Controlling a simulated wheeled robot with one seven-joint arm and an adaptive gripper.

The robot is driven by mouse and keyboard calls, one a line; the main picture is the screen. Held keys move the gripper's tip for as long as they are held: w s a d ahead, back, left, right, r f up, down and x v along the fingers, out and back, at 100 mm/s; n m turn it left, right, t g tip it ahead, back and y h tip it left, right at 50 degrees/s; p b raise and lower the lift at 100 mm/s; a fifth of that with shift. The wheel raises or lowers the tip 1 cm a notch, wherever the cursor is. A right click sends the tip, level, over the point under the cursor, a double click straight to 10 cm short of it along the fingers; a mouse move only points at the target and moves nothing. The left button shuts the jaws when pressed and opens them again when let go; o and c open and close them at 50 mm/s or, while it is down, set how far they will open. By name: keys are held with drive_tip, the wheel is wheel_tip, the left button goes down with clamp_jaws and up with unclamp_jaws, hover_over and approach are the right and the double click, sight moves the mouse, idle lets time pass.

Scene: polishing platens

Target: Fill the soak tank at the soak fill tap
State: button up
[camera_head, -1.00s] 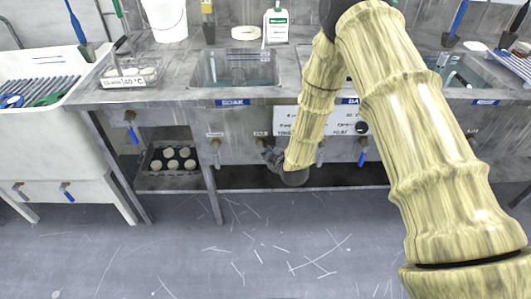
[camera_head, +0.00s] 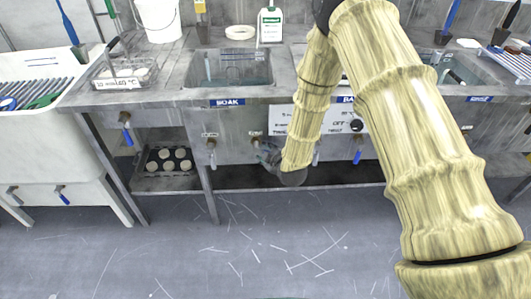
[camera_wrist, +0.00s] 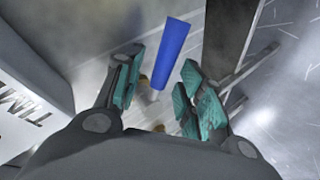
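The soak tank (camera_head: 207,88) is a steel basin set in the bench, with a blue SOAK label (camera_head: 227,102) on its front edge. Liquid seems to show inside, but its level cannot be told. Two small labelled taps sit below on the front panel; the left tap (camera_head: 211,147) is clear, and my gripper (camera_head: 266,155) is at the right one, mostly covering it. In the wrist view, my gripper (camera_wrist: 161,72) is open, its teal pads on either side of a blue lever (camera_wrist: 172,52). The lever shows no clear contact with the pads. The tap label is too small to read surely.
More blue-handled valves (camera_head: 358,150) hang along the panel to the right, beside a control plate with a black knob (camera_head: 357,126). A beaker basket (camera_head: 125,75) and a white bottle (camera_head: 270,25) stand on the bench. A tray of discs (camera_head: 168,160) sits on the lower shelf. The floor is open.

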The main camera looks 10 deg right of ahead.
drive_tip(key=v, duration=1)
drive_tip(key=shift+s+r, duration=0.2)
drive_tip(key=shift+s, duration=0.05)
idle(6.8)
